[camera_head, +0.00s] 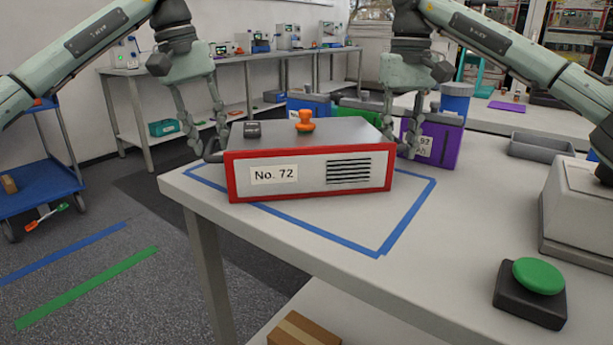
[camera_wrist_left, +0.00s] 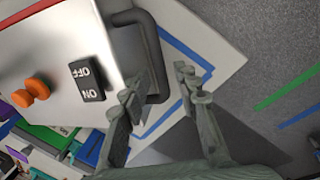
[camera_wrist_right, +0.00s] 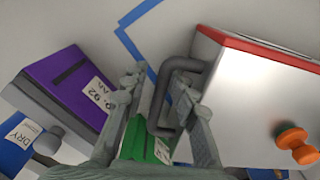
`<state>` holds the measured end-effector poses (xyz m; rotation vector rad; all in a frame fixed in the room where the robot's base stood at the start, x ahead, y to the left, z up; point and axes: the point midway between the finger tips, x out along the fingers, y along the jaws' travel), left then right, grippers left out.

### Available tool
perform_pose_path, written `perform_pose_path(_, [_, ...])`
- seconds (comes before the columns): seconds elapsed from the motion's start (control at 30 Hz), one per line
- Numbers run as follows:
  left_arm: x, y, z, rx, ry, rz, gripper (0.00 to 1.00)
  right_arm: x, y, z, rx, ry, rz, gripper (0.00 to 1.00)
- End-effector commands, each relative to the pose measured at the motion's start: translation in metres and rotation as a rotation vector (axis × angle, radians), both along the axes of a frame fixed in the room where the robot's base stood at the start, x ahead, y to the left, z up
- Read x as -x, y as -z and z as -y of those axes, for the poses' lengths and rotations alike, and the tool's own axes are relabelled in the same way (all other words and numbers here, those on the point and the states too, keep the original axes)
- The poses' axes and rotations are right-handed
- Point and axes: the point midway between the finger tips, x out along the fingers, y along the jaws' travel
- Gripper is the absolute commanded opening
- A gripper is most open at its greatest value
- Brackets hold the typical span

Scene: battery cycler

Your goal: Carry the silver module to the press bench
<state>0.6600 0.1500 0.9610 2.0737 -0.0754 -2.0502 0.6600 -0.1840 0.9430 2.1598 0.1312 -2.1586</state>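The silver module (camera_head: 310,172) is a silver box with a red front frame, a "No. 72" label, vents, an orange knob and a black ON/OFF switch. It sits on the pale table inside a blue tape outline. My left gripper (camera_head: 207,142) is at its left side. In the left wrist view, the open fingers (camera_wrist_left: 160,88) are either side of the black left handle (camera_wrist_left: 158,62). My right gripper (camera_head: 399,140) is at its right side. In the right wrist view, the open fingers (camera_wrist_right: 160,88) are either side of the grey right handle (camera_wrist_right: 165,118). I cannot tell whether fingers touch handles.
A purple box (camera_head: 441,146) stands close right of the module, with green and blue boxes behind. A grey tray (camera_head: 540,147), a white machine (camera_head: 580,205) and a green button (camera_head: 538,276) are further right. A blue cart (camera_head: 38,186) and open floor are left.

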Motion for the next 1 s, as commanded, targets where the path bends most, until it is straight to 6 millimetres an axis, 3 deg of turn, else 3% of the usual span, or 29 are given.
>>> perform_pose_path(0.3, [0.001, -0.048, -0.009, -0.001, -0.002, 0.003, 0.31, 0.000, 0.001, -0.002, -0.001, -0.004, -0.001, 0.31])
perform_pose_path(0.57, [0.001, -0.061, -0.012, -0.001, -0.001, 0.001, 0.31, 0.000, -0.007, -0.002, -0.002, -0.003, 0.001, 0.31])
perform_pose_path(1.0, [0.001, -0.061, -0.012, -0.001, -0.001, 0.001, 0.31, 0.000, -0.094, 0.000, 0.002, 0.002, 0.004, 0.31])
